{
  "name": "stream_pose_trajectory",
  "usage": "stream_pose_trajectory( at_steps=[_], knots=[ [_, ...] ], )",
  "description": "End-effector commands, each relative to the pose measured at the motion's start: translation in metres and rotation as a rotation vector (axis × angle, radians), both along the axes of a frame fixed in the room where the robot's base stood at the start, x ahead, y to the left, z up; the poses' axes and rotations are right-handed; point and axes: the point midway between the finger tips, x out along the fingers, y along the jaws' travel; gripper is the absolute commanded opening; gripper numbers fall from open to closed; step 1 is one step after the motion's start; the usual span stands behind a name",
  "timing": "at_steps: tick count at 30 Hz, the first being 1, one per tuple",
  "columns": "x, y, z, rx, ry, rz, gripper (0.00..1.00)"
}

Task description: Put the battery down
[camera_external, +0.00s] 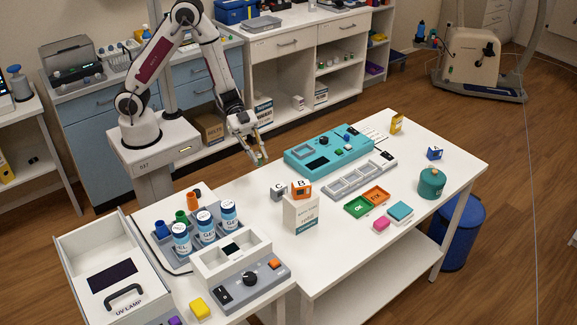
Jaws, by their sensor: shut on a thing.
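My gripper (259,154) points down over the far left edge of the white table, left of the teal device. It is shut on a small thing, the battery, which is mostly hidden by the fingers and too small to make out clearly. The gripper appears to be above the table top; how high I cannot tell. The teal device (315,162) has a dark display, a knob and buttons. In front of it lies a grey tray (349,187) with several square compartments.
Green and orange trays (358,207), a teal jar (432,182) and a rack of labelled bottles (206,228) stand around. The table top between the gripper and the lettered cubes is clear.

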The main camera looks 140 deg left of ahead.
Motion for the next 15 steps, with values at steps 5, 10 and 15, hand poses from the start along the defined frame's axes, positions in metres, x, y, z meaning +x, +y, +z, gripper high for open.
stream_pose_trajectory(
  at_steps=[5,10,15],
  knots=[
    [0.030,0.049,0.008,0.002,-0.002,0.114,0.00],
    [0.056,0.098,0.019,0.002,-0.004,0.239,0.00],
    [0.078,0.147,0.033,0.002,-0.004,0.377,0.00]
  ],
)
